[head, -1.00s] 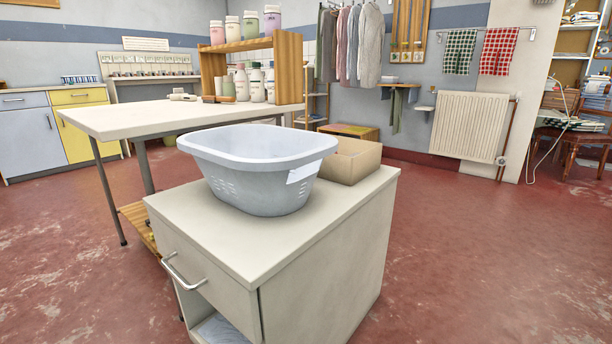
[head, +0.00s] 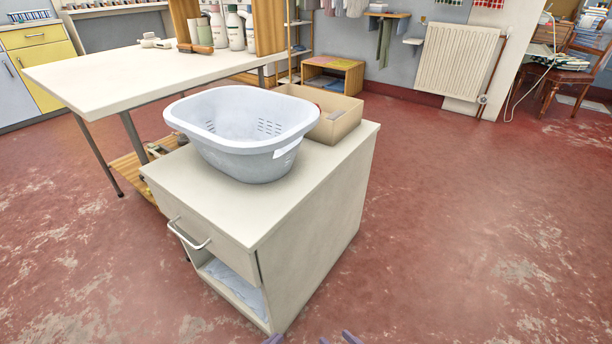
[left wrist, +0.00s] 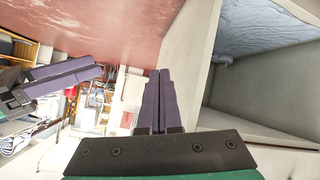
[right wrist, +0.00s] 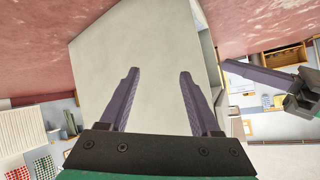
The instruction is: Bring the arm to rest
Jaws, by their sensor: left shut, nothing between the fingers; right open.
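My left gripper (head: 273,339) shows only as a fingertip at the bottom edge of the head view. In the left wrist view (left wrist: 157,72) its purple fingers are together with nothing between them, beside the cabinet's open compartment. My right gripper (head: 338,339) shows as two separate fingertips at the same bottom edge. In the right wrist view (right wrist: 159,74) its fingers are apart and empty, with the cabinet's pale side beyond. Each wrist view also shows the other gripper at its side. The arms are mostly hidden in the head view.
A cream cabinet (head: 315,215) with a drawer handle and a cloth (head: 236,287) in its open lower compartment stands just ahead. A grey-blue basin (head: 240,160) and a cardboard box (head: 338,122) are on top. A long table (head: 110,75) stands behind. The red floor (head: 450,220) at right is clear.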

